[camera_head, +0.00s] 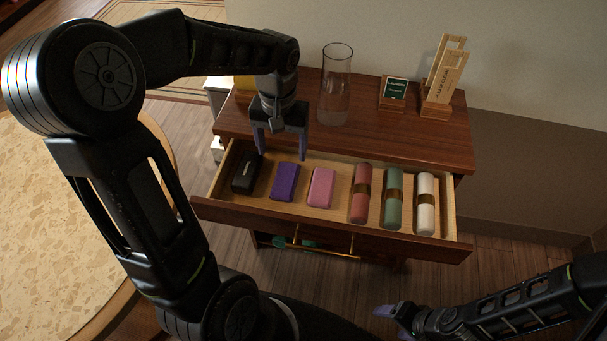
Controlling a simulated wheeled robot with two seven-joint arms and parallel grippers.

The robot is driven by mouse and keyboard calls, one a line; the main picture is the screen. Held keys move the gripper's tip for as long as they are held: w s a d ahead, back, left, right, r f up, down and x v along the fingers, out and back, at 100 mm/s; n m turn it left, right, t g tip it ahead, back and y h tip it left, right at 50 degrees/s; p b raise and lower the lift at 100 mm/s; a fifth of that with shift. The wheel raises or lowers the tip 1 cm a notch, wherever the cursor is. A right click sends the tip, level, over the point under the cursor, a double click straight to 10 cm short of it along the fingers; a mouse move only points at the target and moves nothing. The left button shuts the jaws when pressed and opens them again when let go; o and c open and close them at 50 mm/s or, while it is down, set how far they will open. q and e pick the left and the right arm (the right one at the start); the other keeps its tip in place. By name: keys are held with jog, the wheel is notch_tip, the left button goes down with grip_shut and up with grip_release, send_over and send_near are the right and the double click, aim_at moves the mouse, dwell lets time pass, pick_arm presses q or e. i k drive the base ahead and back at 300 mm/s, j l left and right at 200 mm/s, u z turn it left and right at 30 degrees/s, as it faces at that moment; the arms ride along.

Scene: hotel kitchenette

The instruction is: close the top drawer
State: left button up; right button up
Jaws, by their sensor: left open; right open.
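The top drawer (330,220) of a dark wood cabinet is pulled out, with a brass handle (322,247) low on its front. It holds a black case, a purple case and a pink case at left, and three banded rolls in red, green and white at right. My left gripper (280,150) points down over the drawer's back left part, near the cabinet top's front edge, open and empty. Whether it touches anything cannot be told. My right gripper (388,318) is low in front of the cabinet, apart from the drawer, open and empty.
On the cabinet top (370,140) stand a glass vase (336,85), a small green sign (393,92) and a wooden holder with cards (444,80). A round table (60,230) is at left, partly behind my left arm. Wood floor lies open at right of the cabinet.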

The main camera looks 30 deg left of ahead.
aim_at(257, 211)
jog(key=k+l+u, duration=0.2)
jog(key=k+u, duration=0.2)
jog(key=k+l+u, duration=0.1)
jog(key=k+u, duration=0.25)
